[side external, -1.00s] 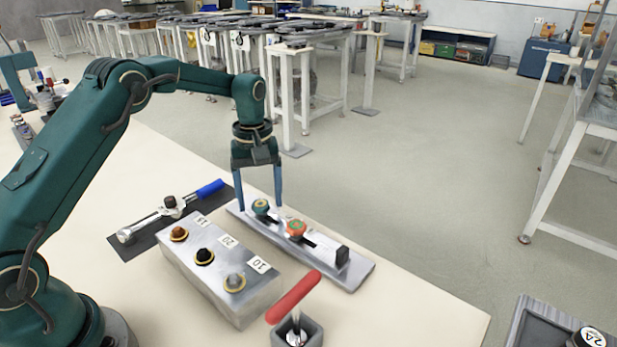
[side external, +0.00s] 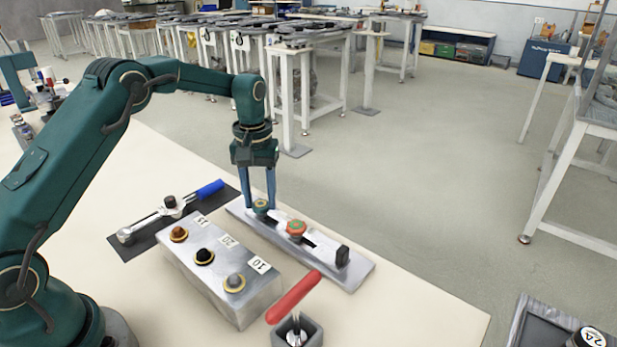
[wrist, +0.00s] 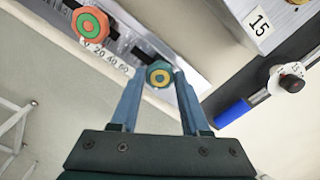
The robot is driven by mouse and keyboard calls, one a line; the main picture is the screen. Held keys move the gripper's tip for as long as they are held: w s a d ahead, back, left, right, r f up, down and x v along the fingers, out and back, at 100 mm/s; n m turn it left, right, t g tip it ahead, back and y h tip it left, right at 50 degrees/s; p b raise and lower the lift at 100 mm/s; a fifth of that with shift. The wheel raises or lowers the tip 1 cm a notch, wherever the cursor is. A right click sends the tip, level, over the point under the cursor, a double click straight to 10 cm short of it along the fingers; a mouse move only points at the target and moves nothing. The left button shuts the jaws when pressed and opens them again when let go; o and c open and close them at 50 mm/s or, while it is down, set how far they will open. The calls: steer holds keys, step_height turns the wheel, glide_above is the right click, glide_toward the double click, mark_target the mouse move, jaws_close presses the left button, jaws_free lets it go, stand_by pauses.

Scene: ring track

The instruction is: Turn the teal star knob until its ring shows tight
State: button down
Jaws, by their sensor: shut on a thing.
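The teal star knob (side external: 260,206) sits on the far left end of a metal plate (side external: 335,270). It has a ringed top of yellow and teal, and it also shows in the wrist view (wrist: 159,76). My gripper (side external: 261,208) points down over it, with its two blue fingers shut on the knob from both sides. In the wrist view my gripper (wrist: 158,80) has one finger on each side of the knob. The ring's exact reading is too small to tell.
An orange knob (side external: 296,228) with a green ring stands on the same plate, with a black block (side external: 342,256) beyond it. A metal box (side external: 225,275) with numbered knobs, a blue-handled tool (side external: 205,190) and a red-handled lever (side external: 294,297) are close by.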

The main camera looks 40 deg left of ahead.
mark_target(260, 204)
steer(key=shift+m, duration=2)
steer(key=shift+r, duration=0.1)
steer(key=shift+c, duration=1.9)
jaws_free()
steer(key=shift+r, duration=2.55)
